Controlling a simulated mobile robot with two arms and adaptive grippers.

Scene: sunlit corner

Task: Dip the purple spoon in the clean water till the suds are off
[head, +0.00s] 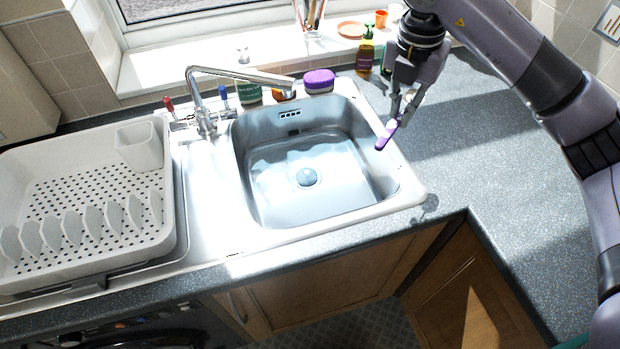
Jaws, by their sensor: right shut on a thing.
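My right gripper (399,103) is shut on the purple spoon (386,134) and holds it over the right rim of the sink. The spoon slants down to the left, apart from the water. I cannot tell at this size whether suds are on it. The steel sink basin (270,126) holds clear water (330,165), with the drain (307,177) showing through at the bottom. My left gripper is not in view.
A tap (205,100) with its spout (250,76) reaches over the back of the sink. A purple-topped sponge (319,80) and bottles (366,50) stand behind. A white dish rack (90,255) is at left. The right worktop (480,135) is clear.

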